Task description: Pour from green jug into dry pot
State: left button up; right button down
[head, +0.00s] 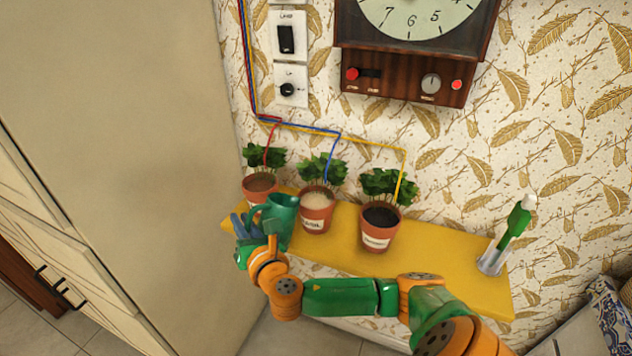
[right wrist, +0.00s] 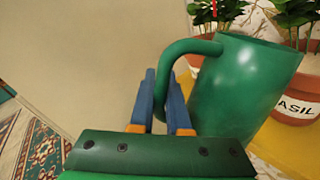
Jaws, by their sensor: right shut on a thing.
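The green jug (head: 283,215) is at the left end of the yellow shelf, in front of the left and middle pots. It looks roughly upright; I cannot tell whether it touches the shelf. My right gripper (head: 243,227) is shut on its handle, and the blue fingers (right wrist: 162,100) show around the handle in the right wrist view. The middle pot (head: 317,218) has pale, dry-looking soil and a label reading BASIL in the right wrist view (right wrist: 299,108). The left pot (head: 262,190) has brown soil; the right pot (head: 379,236) has dark soil. My left gripper is out of view.
The yellow shelf (head: 450,268) runs along the papered wall. Coloured wires lead to the plants. A clock box (head: 405,80) hangs above. A tall beige panel (head: 130,130) stands close on the left.

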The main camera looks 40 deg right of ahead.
aim_at(254, 211)
jog(key=d+r+m, duration=0.1)
jog(key=d+r+m+p, duration=0.1)
jog(key=r, duration=0.1)
jog(key=shift+d+r+y, duration=0.15)
jog(key=shift+d+y, duration=0.05)
jog(key=shift+y, duration=0.1)
jog(key=shift+d+r+m+g+y+p, duration=0.2)
jog(key=shift+d+r+m+p, duration=0.2)
jog(key=shift+r+m, duration=0.35)
jog(key=shift+d+r+m+g+y+p, duration=0.1)
jog(key=shift+d+r+m+g+p, duration=0.2)
jog(key=shift+r+m, duration=0.45)
jog(key=shift+d+r, duration=0.15)
jog(key=shift+r, duration=0.15)
jog(key=shift+d+r+m+y, duration=0.3)
jog(key=shift+r+m, duration=0.2)
jog(key=shift+d+r, duration=0.1)
jog(key=shift+r, duration=0.1)
jog(key=shift+d+r+m+y, duration=0.3)
jog(key=shift+d+r+m, duration=0.3)
jog(key=shift+r+m, duration=0.25)
jog(key=shift+d+r+m+p, duration=0.1)
jog(key=shift+d+m+p, duration=0.15)
jog(key=shift+d+p, duration=0.15)
dwell(0.4)
